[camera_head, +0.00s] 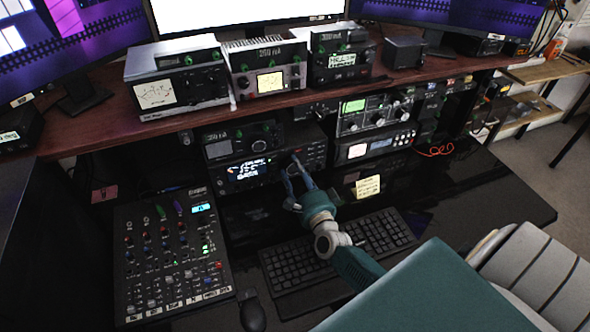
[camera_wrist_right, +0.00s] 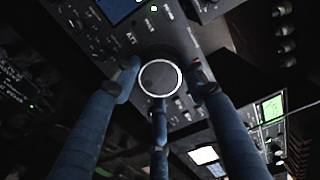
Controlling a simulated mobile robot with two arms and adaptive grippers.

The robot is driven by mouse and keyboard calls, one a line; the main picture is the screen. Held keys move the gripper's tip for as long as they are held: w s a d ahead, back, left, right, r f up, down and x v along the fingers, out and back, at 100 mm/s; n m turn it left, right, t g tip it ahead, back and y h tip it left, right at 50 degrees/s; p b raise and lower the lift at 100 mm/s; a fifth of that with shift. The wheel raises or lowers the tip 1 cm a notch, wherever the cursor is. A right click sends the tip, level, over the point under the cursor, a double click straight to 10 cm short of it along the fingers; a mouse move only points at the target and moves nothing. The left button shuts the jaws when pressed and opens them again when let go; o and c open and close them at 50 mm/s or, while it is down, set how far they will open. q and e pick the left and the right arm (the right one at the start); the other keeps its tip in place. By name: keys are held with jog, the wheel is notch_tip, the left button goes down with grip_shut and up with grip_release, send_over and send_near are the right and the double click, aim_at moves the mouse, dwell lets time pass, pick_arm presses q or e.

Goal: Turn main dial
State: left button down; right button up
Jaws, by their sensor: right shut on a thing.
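The main dial (camera_wrist_right: 160,78) is a round dark knob with a bright rim on the front of a black radio (camera_head: 243,172) with a lit display. It shows in the right wrist view, near the middle. My right gripper (camera_wrist_right: 163,82) has its blue fingers around the dial, one at each side and one below, and is shut on it. In the head view the right gripper (camera_head: 297,178) reaches up to the right part of the radio's front, and its fingers hide the dial there. My left gripper is not in either view.
A keyboard (camera_head: 290,268) lies under my right arm. A mixer (camera_head: 172,255) stands at the left with a mouse (camera_head: 251,310) beside it. More radios stand right of the radio and on the wooden shelf (camera_head: 300,98) above. A yellow note (camera_head: 367,187) is close by.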

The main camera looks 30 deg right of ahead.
jog(key=shift+d+r+n+p, duration=0.15)
jog(key=shift+n+p, duration=0.1)
jog(key=shift+n, duration=0.8)
jog(key=shift+d+r+n+p, duration=0.1)
jog(key=shift+n+p, duration=0.1)
jog(key=shift+n, duration=0.85)
jog(key=shift+r, duration=0.1)
jog(key=o, duration=1.1)
jog(key=shift+s+f, duration=0.1)
jog(key=shift+f, duration=0.1)
jog(key=shift+s+a+f, duration=0.1)
jog(key=shift+s+a, duration=0.05)
jog(key=shift+s, duration=0.1)
jog(key=v, duration=1.1)
jog(key=shift+s, duration=0.2)
